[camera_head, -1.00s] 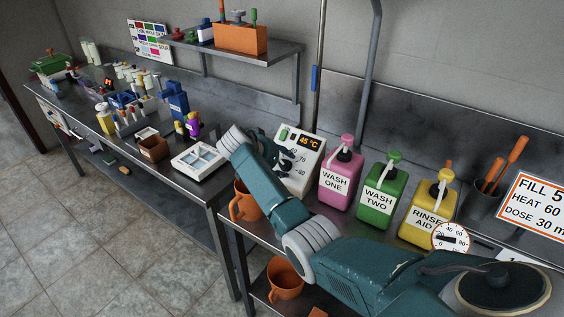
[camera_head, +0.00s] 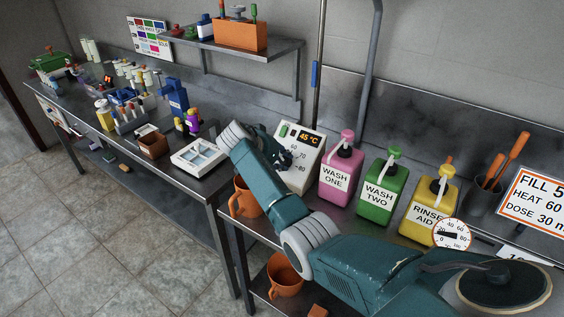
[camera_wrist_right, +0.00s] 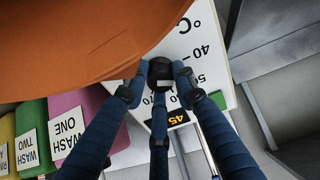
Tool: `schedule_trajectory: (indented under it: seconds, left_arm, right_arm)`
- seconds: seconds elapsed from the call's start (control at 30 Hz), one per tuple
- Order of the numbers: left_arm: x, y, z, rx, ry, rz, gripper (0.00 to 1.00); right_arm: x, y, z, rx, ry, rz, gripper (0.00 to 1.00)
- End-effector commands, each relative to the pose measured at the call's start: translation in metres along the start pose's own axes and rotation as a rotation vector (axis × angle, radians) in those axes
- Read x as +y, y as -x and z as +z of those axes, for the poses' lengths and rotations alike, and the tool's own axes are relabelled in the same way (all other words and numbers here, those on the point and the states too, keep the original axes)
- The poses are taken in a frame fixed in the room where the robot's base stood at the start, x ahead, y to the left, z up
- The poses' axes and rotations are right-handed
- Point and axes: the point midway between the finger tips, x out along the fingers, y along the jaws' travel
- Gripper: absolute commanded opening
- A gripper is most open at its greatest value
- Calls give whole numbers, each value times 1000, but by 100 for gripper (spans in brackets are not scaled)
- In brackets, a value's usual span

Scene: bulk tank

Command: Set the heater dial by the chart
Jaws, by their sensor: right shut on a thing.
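The white heater box (camera_head: 293,179) stands behind the table's front edge, left of the pink bottle, with a display reading 45 °C and scale numbers 60, 70 and 80 showing. My right gripper (camera_head: 284,158) is at its face. In the right wrist view, its dark blue fingers (camera_wrist_right: 160,88) are closed around the black dial knob (camera_wrist_right: 160,70), and numbers 40, 50 and 70 show around it. Which number the dial points to is hidden. The chart (camera_head: 540,203) at the right reads FILL 5, HEAT 60, DOSE 30, cut off by the picture edge. My left gripper is out of view.
Pink (camera_head: 341,172), green (camera_head: 382,190) and yellow (camera_head: 432,205) pump bottles stand right of the heater. A round gauge (camera_head: 452,234) is in front of the yellow one.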

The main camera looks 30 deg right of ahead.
Motion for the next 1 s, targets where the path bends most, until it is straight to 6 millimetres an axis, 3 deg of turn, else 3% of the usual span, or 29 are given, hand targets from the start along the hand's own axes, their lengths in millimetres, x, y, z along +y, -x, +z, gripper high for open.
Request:
schedule_trajectory:
  seconds: [0.6, 1.0]
  left_arm:
    - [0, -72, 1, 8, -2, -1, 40]
    - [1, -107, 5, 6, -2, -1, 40]
  right_arm:
    - [-2, -2, -3, -3, -525, 37, 0]
    - [-1, 0, -6, -13, -877, 66, 0]
